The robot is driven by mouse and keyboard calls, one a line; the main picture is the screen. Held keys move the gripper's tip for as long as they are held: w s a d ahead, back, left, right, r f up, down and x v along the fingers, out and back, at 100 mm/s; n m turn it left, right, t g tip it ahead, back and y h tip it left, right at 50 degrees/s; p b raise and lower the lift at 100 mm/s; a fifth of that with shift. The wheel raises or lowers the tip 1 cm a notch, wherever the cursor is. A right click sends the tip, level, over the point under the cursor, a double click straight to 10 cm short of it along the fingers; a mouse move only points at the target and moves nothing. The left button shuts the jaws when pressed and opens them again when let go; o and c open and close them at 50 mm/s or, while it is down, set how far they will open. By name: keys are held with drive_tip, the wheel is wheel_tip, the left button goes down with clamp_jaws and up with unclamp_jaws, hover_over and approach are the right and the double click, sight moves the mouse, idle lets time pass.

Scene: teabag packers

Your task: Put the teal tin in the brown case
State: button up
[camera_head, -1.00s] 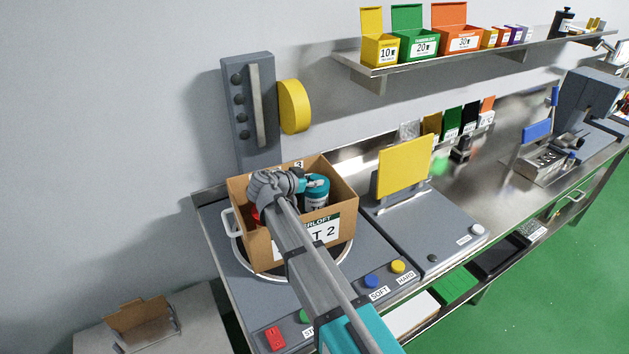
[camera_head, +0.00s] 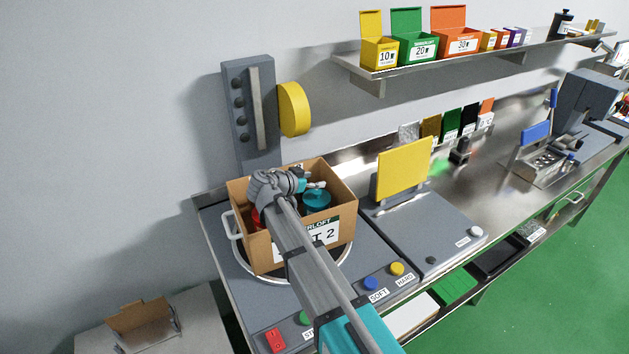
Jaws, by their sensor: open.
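The teal tin (camera_head: 317,199) is inside the brown case (camera_head: 262,248), toward its right side, with its lid showing upward. The lower part of the tin is hidden by the case's front wall. My gripper (camera_head: 318,185) is open just above the tin, at the level of the case's rim; I cannot tell whether it touches the tin. Something red (camera_head: 256,217) shows at the left inside the case. The case stands open on a round turntable, and my arm crosses in front of it.
A yellow plate (camera_head: 404,167) stands upright on a grey unit to the right. A grey column with a yellow disc (camera_head: 294,108) rises behind the case. Colored boxes (camera_head: 423,45) stand on the shelf above. Buttons line the bench front.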

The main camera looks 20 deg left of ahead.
drive_tip(key=p+v, duration=0.2)
drive_tip(key=v, duration=0.5)
drive_tip(key=shift+s+r+p, duration=0.2)
drive_tip(key=shift+r+p, duration=0.05)
drive_tip(key=shift+p, duration=0.05)
drive_tip(key=shift+a, duration=0.15)
idle(0.4)
